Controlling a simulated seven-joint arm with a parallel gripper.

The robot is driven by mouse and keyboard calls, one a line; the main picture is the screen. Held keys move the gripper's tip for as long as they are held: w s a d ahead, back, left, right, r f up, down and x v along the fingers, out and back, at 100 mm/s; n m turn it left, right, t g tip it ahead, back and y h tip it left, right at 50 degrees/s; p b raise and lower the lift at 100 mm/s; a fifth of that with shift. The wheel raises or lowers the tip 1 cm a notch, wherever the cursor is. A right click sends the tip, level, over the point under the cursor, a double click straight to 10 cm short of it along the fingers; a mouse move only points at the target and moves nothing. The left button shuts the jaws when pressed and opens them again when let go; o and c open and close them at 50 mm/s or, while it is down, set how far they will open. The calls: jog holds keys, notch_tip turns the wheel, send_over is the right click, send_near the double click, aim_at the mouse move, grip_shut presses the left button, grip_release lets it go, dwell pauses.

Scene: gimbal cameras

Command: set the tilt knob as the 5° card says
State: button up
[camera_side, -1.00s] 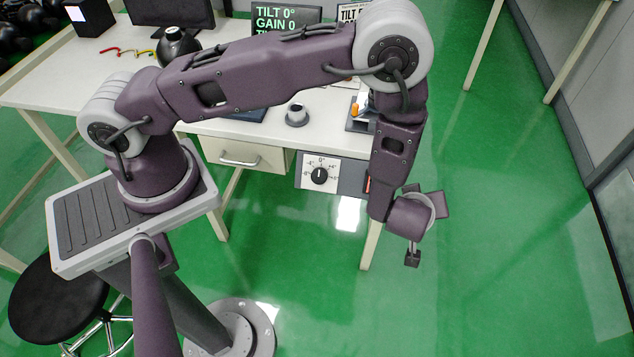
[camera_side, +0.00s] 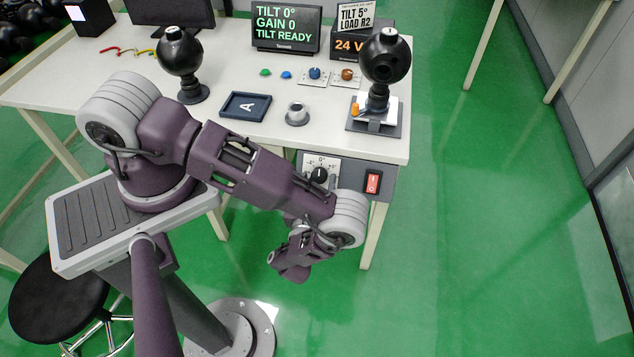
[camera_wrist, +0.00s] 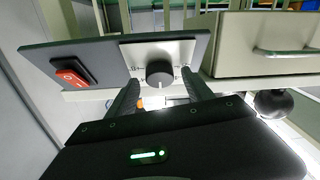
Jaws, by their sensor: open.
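The tilt knob (camera_side: 319,176) is a black round knob on a white dial plate below the table's front edge, with 0° marked at its top. In the wrist view the knob (camera_wrist: 159,74) lies ahead, between my open fingers. My gripper (camera_wrist: 160,82) is open and empty; I cannot tell whether a finger touches the knob. In the side view my forearm and wrist hide the gripper's fingers. The card (camera_side: 355,18) reads TILT 5° LOAD R2. The screen (camera_side: 286,28) reads TILT 0°, GAIN 0, TILT READY.
A red rocker switch (camera_side: 373,182) sits right of the dial on the same panel. A drawer (camera_wrist: 262,45) is beside it. On the table (camera_side: 225,75) stand two black ball-shaped gimbals, a dark tray marked A (camera_side: 246,106) and a grey round cup (camera_side: 297,114).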

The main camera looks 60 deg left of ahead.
jog(key=shift+c, duration=0.2)
grip_shut()
jog(key=shift+m, duration=0.3)
jog(key=m+h, duration=0.1)
jog(key=m, duration=0.1)
jog(key=m+t+h, duration=0.1)
jog(key=m+h, duration=0.1)
jog(key=m, duration=0.1)
jog(key=m+t+h, duration=0.1)
jog(key=m, duration=0.2)
jog(key=shift+s+a+r, duration=0.15)
jog(key=shift+s+a, duration=0.05)
jog(key=shift+a, duration=0.15)
jog(key=shift+r+m+h, duration=0.1)
jog(key=shift+m+h, duration=0.8)
jog(key=shift+m, duration=0.75)
jog(key=shift+r+m+h, duration=0.1)
jog(key=shift+m+h, duration=0.8)
jog(key=shift+m, duration=0.75)
jog(key=shift+o, duration=0.2)
grip_release()
jog(key=shift+a+f, duration=0.1)
